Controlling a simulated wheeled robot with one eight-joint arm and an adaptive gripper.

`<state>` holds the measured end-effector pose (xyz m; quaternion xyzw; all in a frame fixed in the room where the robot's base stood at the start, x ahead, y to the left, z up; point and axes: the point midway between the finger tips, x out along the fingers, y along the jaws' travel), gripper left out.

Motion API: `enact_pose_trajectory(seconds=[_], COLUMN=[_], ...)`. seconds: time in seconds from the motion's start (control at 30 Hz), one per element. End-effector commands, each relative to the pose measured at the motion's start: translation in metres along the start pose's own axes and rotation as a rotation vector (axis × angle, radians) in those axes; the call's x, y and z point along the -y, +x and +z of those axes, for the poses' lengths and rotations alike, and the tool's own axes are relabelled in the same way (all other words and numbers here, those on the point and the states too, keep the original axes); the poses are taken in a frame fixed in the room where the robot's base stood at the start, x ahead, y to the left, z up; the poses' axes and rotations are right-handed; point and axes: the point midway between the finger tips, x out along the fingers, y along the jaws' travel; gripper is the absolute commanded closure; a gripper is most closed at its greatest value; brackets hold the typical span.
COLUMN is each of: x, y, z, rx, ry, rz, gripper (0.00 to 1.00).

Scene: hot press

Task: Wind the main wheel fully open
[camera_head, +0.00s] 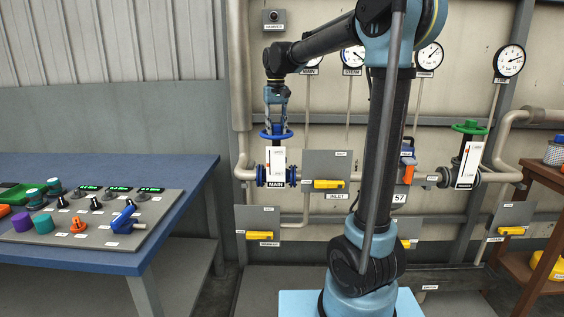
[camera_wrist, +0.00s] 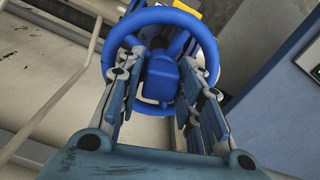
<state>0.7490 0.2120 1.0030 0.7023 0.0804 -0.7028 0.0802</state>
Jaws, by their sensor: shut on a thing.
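The main wheel is a blue handwheel (camera_head: 276,133) on top of a valve with a white plate labelled MAIN (camera_head: 277,183). The wheel also shows in the wrist view, where its blue rim (camera_wrist: 211,50) and central hub (camera_wrist: 161,80) face the camera. My gripper (camera_head: 277,122) comes down on the wheel from above. In the wrist view its two fingers (camera_wrist: 161,95) reach in over the wheel, one on each side of the hub, and are shut on the wheel. The fingertips are partly hidden against the rim and spokes.
A green handwheel (camera_head: 469,128) sits on another valve at the right. Yellow-handled valves, such as the one right of MAIN (camera_head: 328,184), sit close by. A control panel (camera_head: 160,211) lies on the blue table (camera_head: 190,170) at left. Gauges (camera_head: 509,61) and pipes line the wall.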

Motion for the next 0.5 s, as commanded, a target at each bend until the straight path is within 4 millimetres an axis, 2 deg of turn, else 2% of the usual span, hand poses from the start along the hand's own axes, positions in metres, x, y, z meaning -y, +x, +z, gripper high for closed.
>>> enact_pose_trajectory(seconds=[0.17, 0.5], x=[-0.0008, -0.001], y=[-0.0004, -0.0004], z=[-0.002, -0.0019], rx=[-0.004, -0.004], ry=[-0.104, -0.12], rz=[0.002, 0.002], gripper=[0.88, 0.88])
